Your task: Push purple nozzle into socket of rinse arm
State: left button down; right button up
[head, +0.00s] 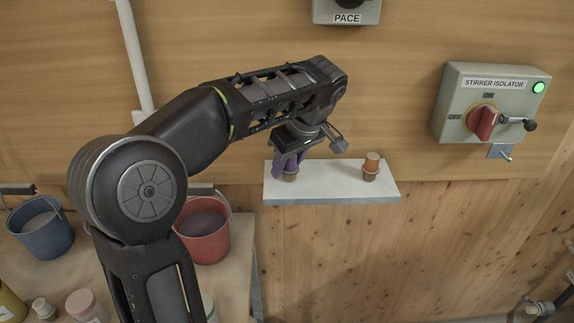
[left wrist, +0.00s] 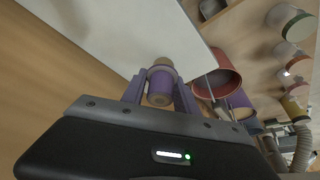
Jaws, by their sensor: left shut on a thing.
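In the head view my left gripper (head: 290,163) points down at the left part of the white shelf (head: 330,188), shut on the nozzle. A tan ring shows just below the fingers; I cannot tell whether the nozzle is clear of it. I cannot make out the rinse arm or its socket. My right gripper is not in view.
An orange nozzle (head: 372,162) stands at the shelf's right. The stirrer isolator box (head: 465,105) is on the wall further right. A red bucket (head: 205,240), a blue bucket (head: 42,232) and several jars stand at lower left. A white pipe (head: 134,55) runs up the wall.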

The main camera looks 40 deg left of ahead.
pick_arm(q)
jog(key=shift+f, duration=0.2)
jog(key=c, duration=0.9)
grip_release()
jog(key=shift+c, duration=0.2)
